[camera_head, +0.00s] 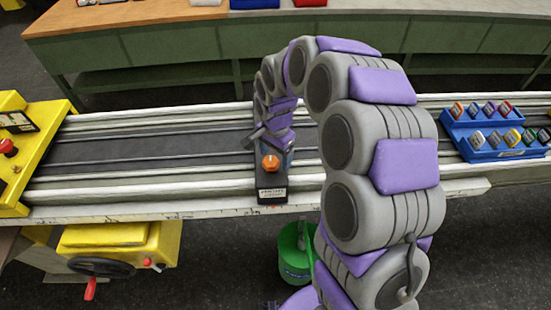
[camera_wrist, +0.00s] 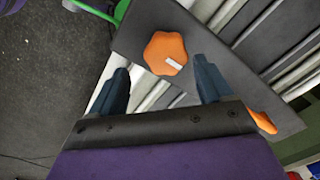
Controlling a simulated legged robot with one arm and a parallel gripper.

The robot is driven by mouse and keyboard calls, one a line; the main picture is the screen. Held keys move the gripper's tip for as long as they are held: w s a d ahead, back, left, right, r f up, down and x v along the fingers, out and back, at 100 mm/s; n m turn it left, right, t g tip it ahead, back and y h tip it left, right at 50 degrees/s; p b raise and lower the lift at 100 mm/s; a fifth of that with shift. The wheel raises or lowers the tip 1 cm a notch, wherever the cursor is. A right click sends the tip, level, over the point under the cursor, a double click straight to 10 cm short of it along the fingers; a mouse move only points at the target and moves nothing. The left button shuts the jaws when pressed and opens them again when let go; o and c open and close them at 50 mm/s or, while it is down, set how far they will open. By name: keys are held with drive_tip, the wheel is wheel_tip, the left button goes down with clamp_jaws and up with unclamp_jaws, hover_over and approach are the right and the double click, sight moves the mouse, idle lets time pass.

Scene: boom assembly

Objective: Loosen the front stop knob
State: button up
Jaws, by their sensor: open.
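The front stop knob is an orange lobed knob (camera_head: 270,163) on the black stop block (camera_head: 271,188), which lies across the pale rails. In the wrist view this knob (camera_wrist: 165,52) has a small white mark and sits on the dark plate, just ahead of my fingertips. My gripper (camera_wrist: 160,72) is open and empty, with one dark blue finger to the left of the knob and one to its right. Whether the fingers are at the knob's height I cannot tell. In the head view my gripper (camera_head: 271,145) is just behind the knob. A second orange knob (camera_wrist: 262,121) is partly hidden by my right finger and gripper body.
A yellow machine (camera_head: 30,150) with a red button stands at the left end of the rails. A blue tray (camera_head: 495,138) of small coloured pieces sits at the right. A green bucket (camera_head: 295,255) stands below the front edge. The rail bed left of the block is clear.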

sight(266, 161)
drive_tip(key=shift+a+f, duration=0.75)
drive_tip(key=shift+a, duration=0.1)
drive_tip(key=shift+a+f, duration=0.15)
drive_tip(key=shift+a, duration=0.4)
drive_tip(key=shift+d, duration=0.4)
drive_tip(key=shift+c, duration=0.2)
drive_tip(key=shift+d, duration=0.7)
drive_tip(key=shift+c, duration=1.4)
drive_tip(key=shift+a, duration=0.1)
drive_tip(key=c, duration=0.3)
drive_tip(key=shift+a, duration=0.45)
drive_tip(key=c, duration=0.3)
drive_tip(key=shift+d, duration=0.1)
drive_tip(key=shift+c, duration=0.5)
